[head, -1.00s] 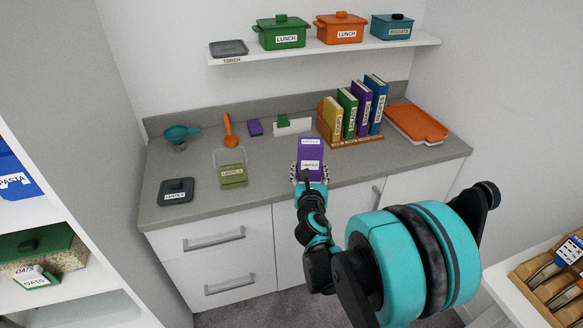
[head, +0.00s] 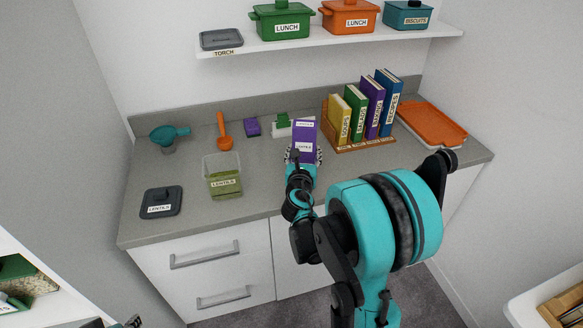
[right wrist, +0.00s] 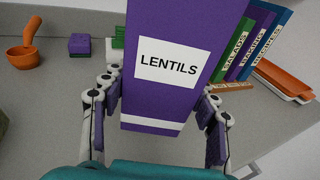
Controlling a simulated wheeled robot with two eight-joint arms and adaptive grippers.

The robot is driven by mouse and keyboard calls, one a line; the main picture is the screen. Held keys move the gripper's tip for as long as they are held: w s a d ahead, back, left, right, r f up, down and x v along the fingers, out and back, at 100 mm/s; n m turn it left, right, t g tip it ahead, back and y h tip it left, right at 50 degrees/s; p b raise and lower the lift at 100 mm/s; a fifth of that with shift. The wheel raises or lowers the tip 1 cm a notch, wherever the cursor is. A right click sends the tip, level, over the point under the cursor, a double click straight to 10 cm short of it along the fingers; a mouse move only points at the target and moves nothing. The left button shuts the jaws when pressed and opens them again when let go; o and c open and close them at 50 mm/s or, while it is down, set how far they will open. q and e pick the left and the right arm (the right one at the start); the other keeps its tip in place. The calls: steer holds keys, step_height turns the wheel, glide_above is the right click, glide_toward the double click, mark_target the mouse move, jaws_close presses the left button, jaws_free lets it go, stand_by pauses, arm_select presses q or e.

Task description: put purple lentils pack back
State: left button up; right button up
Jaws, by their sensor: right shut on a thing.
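The purple lentils pack (head: 305,135) is held upright in my right gripper (head: 303,158), above the front part of the grey counter. In the right wrist view the pack (right wrist: 170,65) fills the middle, its white LENTILS label facing the camera, with the fingers of the right gripper (right wrist: 160,120) on both sides of it. A clear container labelled LENTILS (head: 224,183), with green contents low inside, stands open on the counter to the left. A dark lid labelled LENTILS (head: 161,201) lies at the counter's left front.
A book rack (head: 365,143) with several books and an orange tray (head: 432,124) stand at right. A teal funnel (head: 168,138), orange scoop (head: 223,132), purple block (head: 251,127) and green clip (head: 283,120) lie at the back. The shelf (head: 330,45) above holds pots.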

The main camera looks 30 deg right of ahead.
steer(key=w+f, duration=0.1)
steer(key=w+a+f+b, duration=0.1)
steer(key=w, duration=0.1)
steer(key=w+f, duration=0.1)
steer(key=shift+w+a, duration=0.35)
steer(key=shift+a, duration=0.05)
steer(key=shift+f+b, duration=1.3)
steer(key=shift+f, duration=0.75)
steer(key=shift+f, duration=0.15)
steer(key=o, duration=1.7)
